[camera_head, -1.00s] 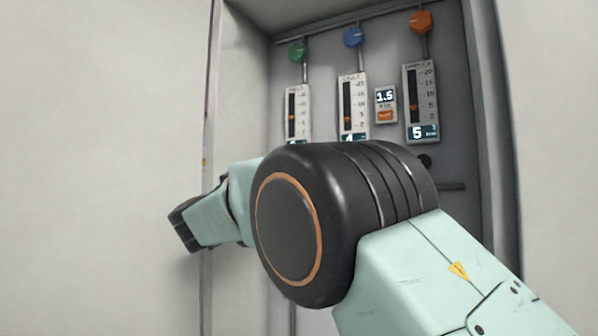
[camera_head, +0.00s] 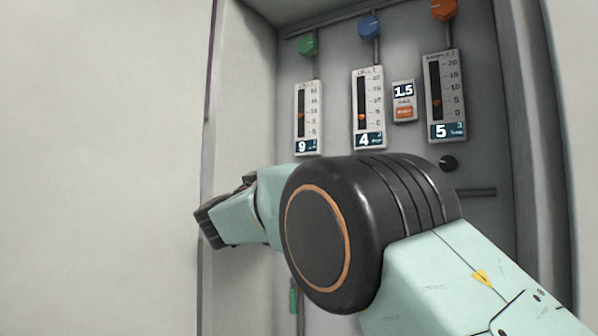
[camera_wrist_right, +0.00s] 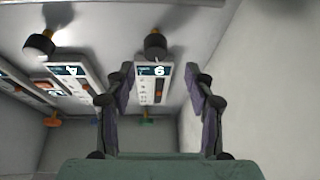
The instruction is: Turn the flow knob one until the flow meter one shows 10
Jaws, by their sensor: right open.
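The leftmost flow meter (camera_head: 308,118) on the panel shows 9 in the head view. It also shows in the right wrist view (camera_wrist_right: 152,92), where its display reads 9. A black knob (camera_wrist_right: 155,46) sits by the display end of that meter. My right gripper (camera_wrist_right: 158,82) is open and empty, its fingers spread to either side of this meter in the picture. The black knob lies beyond the fingertips, apart from them. In the head view my right arm hides the area below the leftmost meter. My left gripper is not in view.
The middle meter (camera_head: 368,105) shows 4 and the right meter (camera_head: 445,100) shows 5. A small display (camera_head: 403,100) between them reads 1.5. Green (camera_head: 307,45), blue (camera_head: 369,27) and orange (camera_head: 443,8) knobs sit above. Cabinet walls flank the panel.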

